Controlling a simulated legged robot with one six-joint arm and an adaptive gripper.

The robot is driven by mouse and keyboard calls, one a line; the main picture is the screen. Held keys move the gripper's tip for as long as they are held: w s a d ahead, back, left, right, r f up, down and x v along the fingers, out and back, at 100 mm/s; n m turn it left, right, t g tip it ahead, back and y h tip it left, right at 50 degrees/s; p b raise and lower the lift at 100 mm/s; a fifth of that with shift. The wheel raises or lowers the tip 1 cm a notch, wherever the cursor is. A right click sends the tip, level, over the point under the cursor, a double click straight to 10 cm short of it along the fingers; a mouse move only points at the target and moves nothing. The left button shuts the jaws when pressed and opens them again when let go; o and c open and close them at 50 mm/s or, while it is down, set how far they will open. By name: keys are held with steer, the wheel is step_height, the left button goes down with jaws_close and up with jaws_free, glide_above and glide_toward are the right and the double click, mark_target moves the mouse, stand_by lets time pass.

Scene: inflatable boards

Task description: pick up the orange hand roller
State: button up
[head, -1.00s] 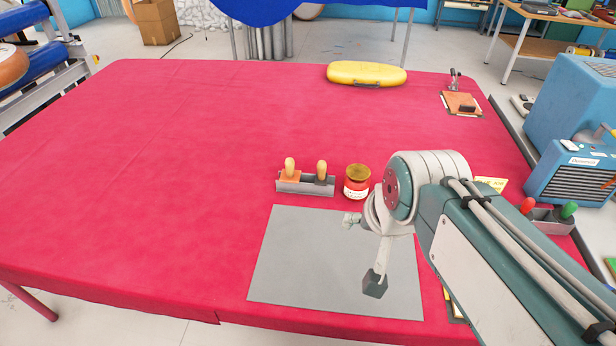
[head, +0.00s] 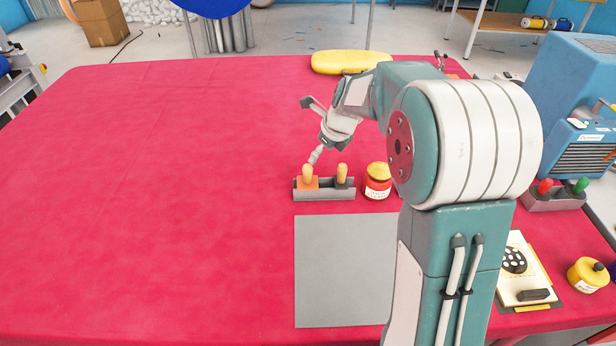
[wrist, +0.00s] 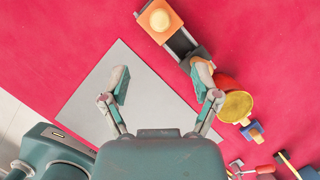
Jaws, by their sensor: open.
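The orange hand roller (head: 307,183) has an orange block body and a pale wooden knob handle. It stands upright in the left part of a small grey tray (head: 324,195). My gripper (head: 311,128) is open and empty, above the tray near the roller, with one finger close to the knob in the head view. I cannot tell whether that finger touches it. In the wrist view the roller (wrist: 158,20) lies at the top, beyond the spread fingertips of my gripper (wrist: 162,80).
A dark grey roller (head: 342,177) stands beside it in the tray. A red jar with a yellow lid (head: 377,180) is just right. A grey mat (head: 343,270) lies in front. A yellow case (head: 348,62) lies behind. The left of the red table is clear.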

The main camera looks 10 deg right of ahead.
mark_target(310, 168)
steer(key=shift+m, duration=0.4)
steer(key=x, duration=0.5)
steer(key=shift+w+a+f, duration=0.25)
steer(key=shift+w+a, duration=0.1)
steer(key=shift+a, duration=0.15)
steer(key=x, duration=0.5)
steer(key=shift+w+d+f, duration=0.15)
steer(key=shift+d+f, duration=0.1)
steer(key=shift+f, duration=0.05)
steer(key=shift+a+f, duration=0.15)
steer(key=shift+a, duration=0.05)
steer(key=shift+d, duration=0.1)
jaws_close()
